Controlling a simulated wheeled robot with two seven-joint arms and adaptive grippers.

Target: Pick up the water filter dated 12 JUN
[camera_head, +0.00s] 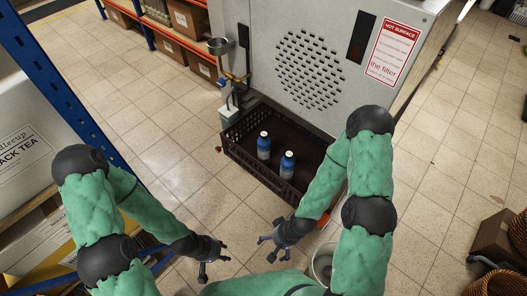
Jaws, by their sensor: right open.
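Two small blue bottle-like things with pale caps stand upright in a dark crate (236,150), which sits low in front of a grey machine. One is the left blue thing (264,147) and the other is the right blue thing (287,167). They may be water filters; no date can be read on either. My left gripper (212,270) is low in front of the crate, to its lower left, apart from it; its jaw state is unclear. My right gripper (272,249) is open and empty below the crate, apart from the blue things.
The grey machine (275,20) with a red and white hot surface sign (393,50) stands behind the crate. A blue rack post (50,75) with boxes is at the left. A pale bin (321,266) stands near my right arm. Tiled floor (150,110) is clear left of the crate.

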